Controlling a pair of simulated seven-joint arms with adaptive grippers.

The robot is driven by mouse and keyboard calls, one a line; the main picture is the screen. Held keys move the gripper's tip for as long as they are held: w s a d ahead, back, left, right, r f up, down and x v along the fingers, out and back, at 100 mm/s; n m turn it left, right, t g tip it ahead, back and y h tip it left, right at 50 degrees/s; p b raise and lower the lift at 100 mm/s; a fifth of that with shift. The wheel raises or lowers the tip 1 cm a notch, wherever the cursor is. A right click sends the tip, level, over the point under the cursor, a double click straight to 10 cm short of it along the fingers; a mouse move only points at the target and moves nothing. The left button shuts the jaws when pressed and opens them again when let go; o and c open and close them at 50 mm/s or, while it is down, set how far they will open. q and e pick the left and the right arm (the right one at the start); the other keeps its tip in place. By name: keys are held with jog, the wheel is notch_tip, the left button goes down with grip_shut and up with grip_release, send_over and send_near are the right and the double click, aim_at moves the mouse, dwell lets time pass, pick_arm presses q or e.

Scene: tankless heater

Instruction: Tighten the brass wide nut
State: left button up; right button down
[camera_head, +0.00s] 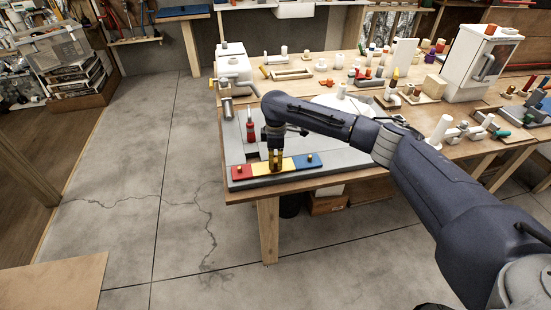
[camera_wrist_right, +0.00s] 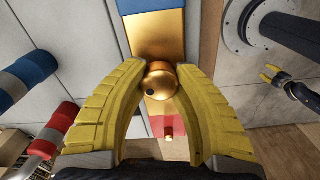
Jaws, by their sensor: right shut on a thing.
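The brass wide nut (camera_wrist_right: 160,82) is a round, shiny brass piece above a brass-yellow strip (camera_wrist_right: 155,35), in the middle of the right wrist view. My right gripper (camera_wrist_right: 161,72) has its yellow fingers shut on the nut, one on each side. In the head view my right gripper (camera_head: 276,160) points down at the yellow middle of the striped bar, and its fingers hide most of the nut. My left gripper (camera_wrist_right: 271,73) shows small at the right of the right wrist view, yellow tips apart and empty; it is outside the head view.
The bar has a red end (camera_head: 242,171) and a blue end (camera_head: 308,161), each with a small knob. It lies on a grey panel (camera_head: 238,148) at the table's front left corner. A red upright piece (camera_head: 250,131) stands just behind. Many parts crowd the table's right.

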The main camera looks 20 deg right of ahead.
jog(key=m, duration=0.4)
dwell(0.4)
jog(key=shift+m, duration=1.2)
jog(key=m, duration=0.6)
jog(key=shift+f+m, duration=0.15)
jog(key=shift+m, duration=0.15)
jog(key=m, duration=0.3)
jog(key=shift+m, duration=0.4)
jog(key=m, duration=0.5)
jog(key=shift+s+f, duration=0.1)
